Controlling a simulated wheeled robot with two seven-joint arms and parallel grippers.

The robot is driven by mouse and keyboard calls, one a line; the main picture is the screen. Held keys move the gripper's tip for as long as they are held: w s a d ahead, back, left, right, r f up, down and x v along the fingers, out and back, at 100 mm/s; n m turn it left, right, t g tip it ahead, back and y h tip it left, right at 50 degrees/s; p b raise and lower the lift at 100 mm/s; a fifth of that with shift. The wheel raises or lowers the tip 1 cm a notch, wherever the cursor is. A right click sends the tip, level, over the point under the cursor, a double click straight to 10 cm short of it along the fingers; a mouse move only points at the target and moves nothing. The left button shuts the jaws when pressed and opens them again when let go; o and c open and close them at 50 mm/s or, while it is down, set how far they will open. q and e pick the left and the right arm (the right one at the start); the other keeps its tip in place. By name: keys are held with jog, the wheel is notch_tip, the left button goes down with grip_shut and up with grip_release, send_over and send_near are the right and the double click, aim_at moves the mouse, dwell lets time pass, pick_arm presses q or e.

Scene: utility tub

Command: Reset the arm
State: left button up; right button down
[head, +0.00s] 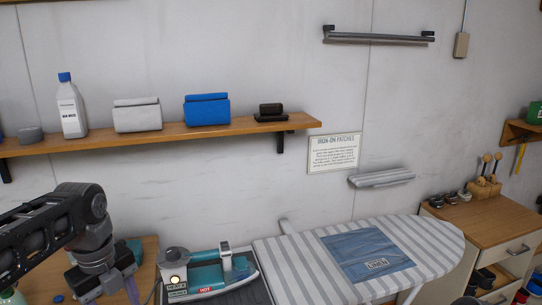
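My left arm (62,222) comes in from the left and bends down at its grey wrist joint over a wooden worktop. Its hand end is low in the picture, in front of items on the worktop. I cannot make out its fingers, or whether it holds anything. My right arm and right gripper are not in view.
A teal iron (205,270) sits on its station right of my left arm. A striped ironing board (300,268) carries a blue cloth patch (350,252). A wall shelf (220,130) holds a bottle (71,110) and boxes. A wooden cabinet (490,222) stands at right.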

pick_arm(q)
jog(key=w+d+f+n+t+h, duration=0.1)
jog(key=w+d+f+n+t, duration=0.4)
jog(key=w+n, duration=0.5)
jog(key=d+f+n+h, duration=0.1)
jog(key=d+f+n, duration=0.4)
jog(key=f, duration=0.4)
jog(key=d+f+n+h, duration=0.1)
jog(key=d+f+n, duration=0.4)
jog(key=f, duration=0.4)
jog(key=s+d+f+n+g, duration=0.2)
jog(key=s+d+f+n, duration=0.1)
jog(key=s+f, duration=0.7)
jog(key=s+d+f+n+g+h, duration=0.1)
jog(key=s+d+f+n+g, duration=0.2)
jog(key=s+d+f, duration=0.3)
jog(key=s+f, duration=0.5)
jog(key=s, duration=0.5)
jog(key=shift+s+d+f+b, duration=0.15)
jog(key=shift+s+b, duration=0.15)
